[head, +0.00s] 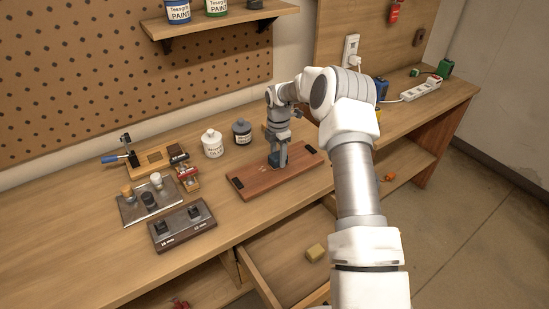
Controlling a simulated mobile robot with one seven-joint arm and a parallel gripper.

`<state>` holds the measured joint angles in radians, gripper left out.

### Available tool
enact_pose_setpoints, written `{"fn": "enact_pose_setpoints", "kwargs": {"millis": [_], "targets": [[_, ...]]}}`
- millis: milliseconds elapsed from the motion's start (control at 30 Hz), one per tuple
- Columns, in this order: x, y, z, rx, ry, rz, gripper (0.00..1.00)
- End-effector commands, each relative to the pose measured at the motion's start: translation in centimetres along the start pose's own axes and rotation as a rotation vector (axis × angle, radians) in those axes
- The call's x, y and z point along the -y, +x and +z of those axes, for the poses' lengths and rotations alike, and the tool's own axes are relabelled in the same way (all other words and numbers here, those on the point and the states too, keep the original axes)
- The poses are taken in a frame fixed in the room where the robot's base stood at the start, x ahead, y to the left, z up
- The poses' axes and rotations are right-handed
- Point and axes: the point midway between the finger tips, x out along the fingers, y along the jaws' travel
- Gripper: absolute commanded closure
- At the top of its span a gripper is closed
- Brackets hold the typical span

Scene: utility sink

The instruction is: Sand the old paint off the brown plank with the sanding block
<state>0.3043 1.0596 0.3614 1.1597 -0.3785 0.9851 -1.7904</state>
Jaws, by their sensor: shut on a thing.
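The brown plank (300,172) lies flat on the bench, with a dark piece at its left end and another at its far right. My gripper (279,157) points down over the middle of the plank. It is shut on a small dark blue block (274,163), which looks like the sanding block. The block appears to be on the plank's top, but my fingers partly cover it and I cannot tell whether it presses there. A few small pale marks show on the plank near the block. Any other old paint is too small to make out.
A white bottle (212,143) and a dark jar (242,131) stand behind the plank. Left are a metal tray (133,212), a dark two-slot block (184,226) and a wooden fixture (131,168). An open drawer (266,279) below holds a yellowish block (315,252). A power strip (420,91) lies far right.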

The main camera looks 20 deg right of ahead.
Motion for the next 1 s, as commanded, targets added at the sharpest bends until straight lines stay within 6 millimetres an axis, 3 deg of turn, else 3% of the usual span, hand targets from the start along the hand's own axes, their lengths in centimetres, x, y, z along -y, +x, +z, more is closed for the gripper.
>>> {"fn": "enact_pose_setpoints", "kwargs": {"millis": [233,433,1000], "targets": [[0.1,0.2,2.3,0.001,0.002,-0.001,0.92],[0.1,0.0,2.7,0.0,0.001,-0.002,0.92],[0.1,0.3,-1.0,-0.002,-0.001,-0.003,0.92]]}}
